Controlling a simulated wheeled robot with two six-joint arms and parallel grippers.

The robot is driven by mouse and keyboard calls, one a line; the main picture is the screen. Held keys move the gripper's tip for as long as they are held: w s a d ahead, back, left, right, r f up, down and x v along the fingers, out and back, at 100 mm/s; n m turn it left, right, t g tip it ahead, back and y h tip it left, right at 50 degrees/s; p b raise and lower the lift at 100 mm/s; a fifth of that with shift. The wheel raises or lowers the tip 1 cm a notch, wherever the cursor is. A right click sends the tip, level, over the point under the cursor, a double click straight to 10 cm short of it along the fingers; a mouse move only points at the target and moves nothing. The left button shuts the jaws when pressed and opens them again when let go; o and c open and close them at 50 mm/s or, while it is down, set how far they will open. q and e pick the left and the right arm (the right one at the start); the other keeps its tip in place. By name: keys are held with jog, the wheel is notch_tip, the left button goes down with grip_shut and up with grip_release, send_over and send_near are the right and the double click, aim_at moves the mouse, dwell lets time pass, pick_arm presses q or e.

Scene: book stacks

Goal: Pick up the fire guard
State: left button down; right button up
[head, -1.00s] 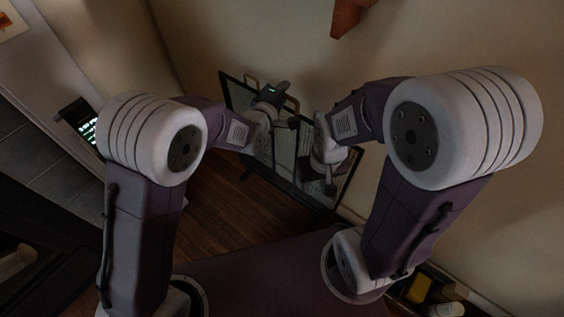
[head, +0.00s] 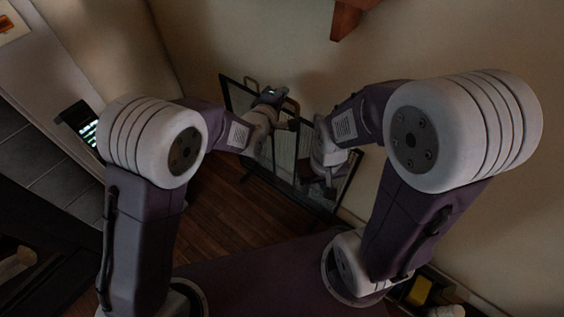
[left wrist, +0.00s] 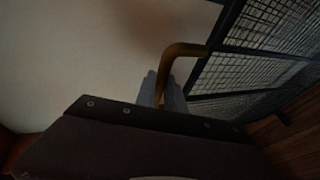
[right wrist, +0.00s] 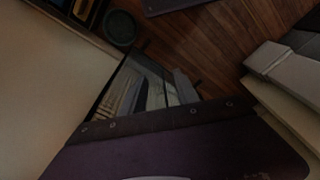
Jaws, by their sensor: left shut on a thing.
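The fire guard (head: 237,101) is a black-framed mesh panel with brass handles, standing tilted near the wall in the head view. Its mesh (left wrist: 262,62) and a bent brass handle (left wrist: 184,50) show close up in the left wrist view. My left gripper (head: 270,97) is at the guard's upper part, its fingers shut around the brass handle. My right gripper (head: 322,160) is lower, in front of the guard's right part. The guard (right wrist: 148,72) also shows ahead of it in the right wrist view.
A wall stands close behind and to the right of the guard. Wooden floor (head: 215,200) lies open in front of it. A reddish-brown bracket-like piece (head: 346,17) juts from the wall above. A dark box with a yellow item (head: 419,291) is at the lower right.

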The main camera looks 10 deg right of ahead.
dwell(0.8)
pick_arm(q)
jog(key=shift+w+r, duration=0.1)
jog(key=shift+r, duration=0.15)
